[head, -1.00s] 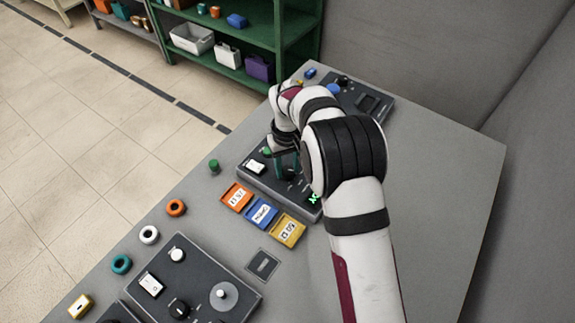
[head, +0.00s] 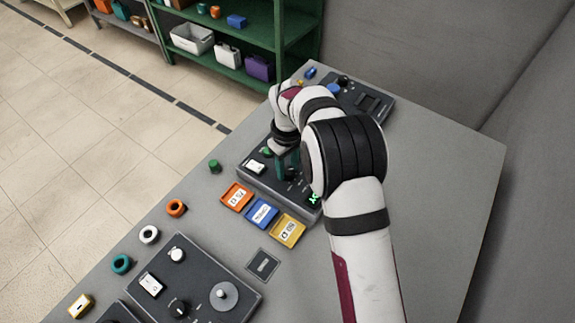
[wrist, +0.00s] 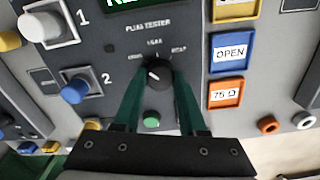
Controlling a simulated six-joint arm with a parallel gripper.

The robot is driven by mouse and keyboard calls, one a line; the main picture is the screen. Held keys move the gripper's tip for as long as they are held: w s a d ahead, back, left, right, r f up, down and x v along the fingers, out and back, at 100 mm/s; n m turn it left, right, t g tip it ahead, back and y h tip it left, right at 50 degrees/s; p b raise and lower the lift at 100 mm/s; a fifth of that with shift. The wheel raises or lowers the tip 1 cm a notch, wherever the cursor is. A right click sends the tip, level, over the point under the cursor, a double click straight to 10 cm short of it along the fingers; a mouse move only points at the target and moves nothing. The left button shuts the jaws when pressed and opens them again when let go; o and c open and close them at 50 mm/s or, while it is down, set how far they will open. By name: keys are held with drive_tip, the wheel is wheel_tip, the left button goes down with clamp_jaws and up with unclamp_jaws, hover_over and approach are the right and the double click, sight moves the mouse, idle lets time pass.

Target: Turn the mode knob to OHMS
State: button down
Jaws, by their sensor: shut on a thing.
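The mode knob (wrist: 159,73) is a small black dial with a white pointer mark on the dark tester panel (wrist: 118,27). Small labels stand in an arc above it in the wrist view; they are too blurred to read surely. The pointer looks tilted up and left. My gripper (wrist: 160,80) is shut on the knob, with a green finger on each side. In the head view my gripper (head: 288,172) reaches down onto the tester (head: 248,184), and the knob is mostly hidden by it. Part of a green lit display (wrist: 135,4) shows at the wrist view's top edge.
A green button (wrist: 152,118) sits just below the knob between the fingers. Orange (head: 236,197), blue (head: 262,214) and yellow (head: 288,231) labelled trays lie beside the tester. Another dark panel (head: 205,275) stands nearer. The table at right (head: 440,190) is bare.

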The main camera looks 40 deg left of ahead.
sight(288, 170)
drive_tip(key=shift+c, duration=2.3)
unclamp_jaws()
drive_tip(key=shift+r, duration=0.1)
wheel_tip(288, 170, up, 16)
drive_tip(key=shift+f, duration=0.2)
